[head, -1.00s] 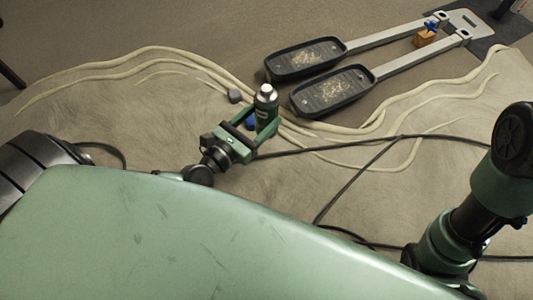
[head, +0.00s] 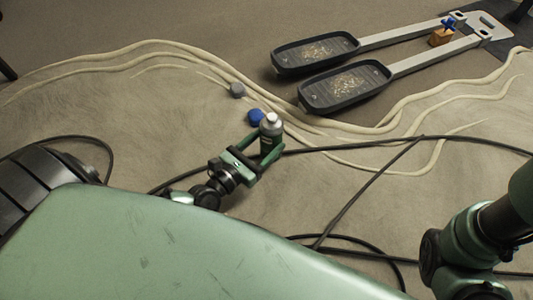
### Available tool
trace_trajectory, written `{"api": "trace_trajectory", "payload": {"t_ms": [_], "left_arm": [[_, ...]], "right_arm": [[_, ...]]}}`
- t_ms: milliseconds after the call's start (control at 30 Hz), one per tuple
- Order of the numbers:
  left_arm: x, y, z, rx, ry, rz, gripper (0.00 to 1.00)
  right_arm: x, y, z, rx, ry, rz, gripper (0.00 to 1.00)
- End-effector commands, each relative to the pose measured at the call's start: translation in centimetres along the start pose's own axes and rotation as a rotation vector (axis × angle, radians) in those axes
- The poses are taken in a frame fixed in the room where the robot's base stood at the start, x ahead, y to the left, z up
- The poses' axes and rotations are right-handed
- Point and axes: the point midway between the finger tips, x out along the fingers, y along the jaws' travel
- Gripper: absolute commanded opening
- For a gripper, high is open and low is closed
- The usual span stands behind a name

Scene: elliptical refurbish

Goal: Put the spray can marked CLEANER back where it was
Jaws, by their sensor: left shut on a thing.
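The spray can (head: 271,135) is green with a pale grey top and stands about upright in the middle of the head view. Its label is too small to read. My left gripper (head: 262,155) is shut on the can, with its green fingers on either side of it. I cannot tell whether the can touches the ground. My right arm shows at the right edge, but its gripper is out of the picture.
Pale roots (head: 150,45) and black cables (head: 350,187) cross the sandy floor. An elliptical trainer's pedals (head: 345,87) are at upper right, with an orange block (head: 440,37) near their arms.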

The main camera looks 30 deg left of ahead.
Motion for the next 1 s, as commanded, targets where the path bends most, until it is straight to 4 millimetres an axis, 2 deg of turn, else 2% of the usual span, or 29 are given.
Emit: {"api": "trace_trajectory", "payload": {"t_ms": [267,667,700,733,767,1000], "left_arm": [[0.2,0.0,-4.1,0.0,-0.001,0.0,0.0],[0.2,0.0,-4.2,0.0,-0.002,0.001,0.0],[0.1,0.0,-4.4,-0.001,0.002,0.0,0.67],[0.1,0.0,-4.4,-0.001,0.002,0.0,0.76],[0.1,0.0,-4.4,-0.001,0.002,0.0,0.81],[0.1,0.0,-4.4,-0.001,0.002,0.0,0.81]], "right_arm": [[-3.1,-0.7,-1.1,0.0,0.001,-0.001,0.0],[-2.9,-0.6,-1.0,0.0,-0.001,-0.001,0.0],[-2.9,-0.6,-1.0,0.0,-0.001,0.0,0.0],[-2.9,-0.6,-1.0,0.0,-0.001,0.0,0.0],[-2.9,-0.6,-1.0,0.0,-0.001,-0.001,0.0],[-2.9,-0.6,-1.0,0.0,-0.001,0.0,0.0]]}}
